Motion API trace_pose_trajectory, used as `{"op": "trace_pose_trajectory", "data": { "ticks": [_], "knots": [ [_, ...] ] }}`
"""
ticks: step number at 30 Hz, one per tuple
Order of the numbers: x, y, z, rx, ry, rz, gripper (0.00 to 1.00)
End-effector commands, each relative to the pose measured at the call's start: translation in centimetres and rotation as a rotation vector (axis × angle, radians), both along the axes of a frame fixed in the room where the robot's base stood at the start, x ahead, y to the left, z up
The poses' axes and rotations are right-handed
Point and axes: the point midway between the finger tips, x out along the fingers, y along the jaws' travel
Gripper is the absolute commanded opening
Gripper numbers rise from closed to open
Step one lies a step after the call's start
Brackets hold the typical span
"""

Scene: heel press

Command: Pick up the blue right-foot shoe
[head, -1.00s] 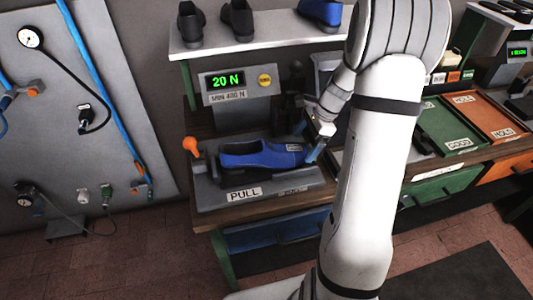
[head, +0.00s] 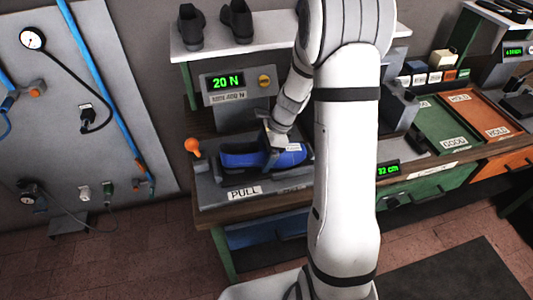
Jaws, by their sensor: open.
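The blue shoe (head: 236,161) lies on its side or sole, which I cannot tell, in the grey press fixture (head: 214,192) marked PULL, with its dark opening facing up. My gripper (head: 272,143) is open at the shoe's right half, just above or around it. Whether the fingers touch the shoe I cannot tell. I cannot make out whether it is a right-foot shoe.
The press display (head: 228,82) reads 20 N. An orange-knobbed lever (head: 193,146) stands at the fixture's left. A shelf (head: 205,48) with dark shoes (head: 236,20) is above. A green GOOD tray (head: 447,135) and an orange HOLD tray (head: 485,117) lie at the right.

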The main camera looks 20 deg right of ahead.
Motion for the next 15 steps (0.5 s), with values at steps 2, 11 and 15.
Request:
{"op": "trace_pose_trajectory", "data": {
  "ticks": [2,11,15],
  "knots": [
    [0.02,0.32,-0.73,0.001,0.001,-0.001,0.91],
    [0.08,0.49,-1.42,0.000,-0.001,0.000,0.91],
    [0.07,0.46,-1.42,0.000,-0.001,0.000,0.82]
  ]
}}
